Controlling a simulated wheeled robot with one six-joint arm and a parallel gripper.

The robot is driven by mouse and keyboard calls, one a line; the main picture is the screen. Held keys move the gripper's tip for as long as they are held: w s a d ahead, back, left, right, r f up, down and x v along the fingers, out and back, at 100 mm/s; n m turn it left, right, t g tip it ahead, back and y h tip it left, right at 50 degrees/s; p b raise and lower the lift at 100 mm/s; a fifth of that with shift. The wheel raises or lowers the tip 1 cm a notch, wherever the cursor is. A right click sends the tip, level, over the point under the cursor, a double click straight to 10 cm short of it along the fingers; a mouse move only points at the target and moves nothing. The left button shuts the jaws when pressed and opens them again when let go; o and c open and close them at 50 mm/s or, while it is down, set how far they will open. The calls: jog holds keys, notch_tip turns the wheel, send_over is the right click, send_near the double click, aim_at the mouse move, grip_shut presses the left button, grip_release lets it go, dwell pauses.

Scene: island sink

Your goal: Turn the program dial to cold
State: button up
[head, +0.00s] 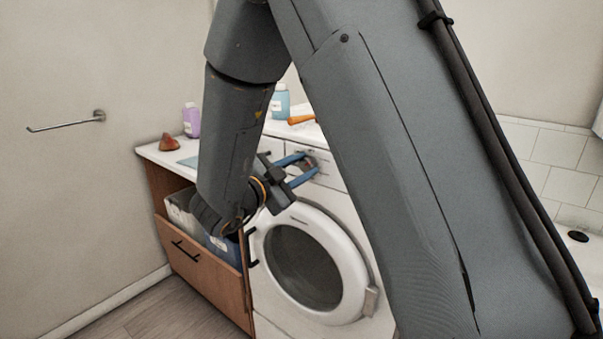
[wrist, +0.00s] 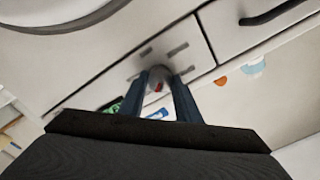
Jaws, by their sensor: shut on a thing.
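The program dial (wrist: 158,78) is a small grey knob with a red mark, on the upper front panel of the white washing machine (head: 262,284). My gripper (head: 310,164) reaches the panel with its blue fingers on either side of the dial. In the wrist view, the two fingers (wrist: 158,90) are shut on the dial. The printed labels around the dial are too blurred to read, and the fingers cover part of the panel, so I cannot tell which setting the dial points to.
A wooden drawer (head: 205,276) stands open left of the machine with containers inside. A purple bottle (head: 191,121), a blue bottle (head: 280,103), a brown object (head: 169,142) and an orange-handled item (head: 301,119) are on the counter. The round door (head: 305,268) is shut below the panel.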

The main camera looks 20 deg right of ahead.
jog(key=shift+m+b, duration=0.4)
jog(key=shift+m, duration=0.3)
jog(key=o, duration=1.1)
jog(key=shift+c, duration=0.2)
jog(key=b+v, duration=0.1)
jog(key=v, duration=0.7)
jog(key=shift+b, duration=0.35)
jog(key=shift+d, duration=0.1)
